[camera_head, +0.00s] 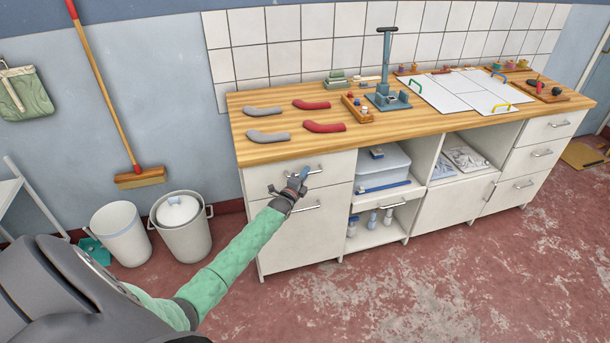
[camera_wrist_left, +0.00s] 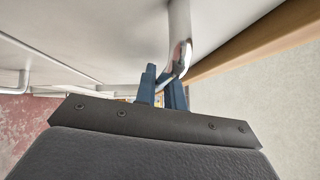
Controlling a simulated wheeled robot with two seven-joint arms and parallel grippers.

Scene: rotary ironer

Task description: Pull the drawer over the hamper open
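The cabinet's top left drawer (camera_head: 270,178) has a white front and a metal bar handle (camera_head: 316,171). It looks shut, flush with the cabinet. Below it is a taller white front (camera_head: 290,240) with its own bar handle (camera_head: 305,207). My left gripper (camera_head: 298,178) is at the upper drawer's handle. In the left wrist view, the blue fingers (camera_wrist_left: 165,87) are close together at the lower end of the metal handle (camera_wrist_left: 181,35). The handle's end reaches in at the fingertips, but I cannot tell whether they clamp it. My right gripper is not in view.
The wooden worktop (camera_head: 240,120) overhangs just above the drawer and holds grey and red pads (camera_head: 324,127) and a blue press (camera_head: 388,95). An open shelf with a plastic bin (camera_head: 385,168) is to the right. A bucket (camera_head: 122,235) and a lidded pail (camera_head: 185,240) stand left.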

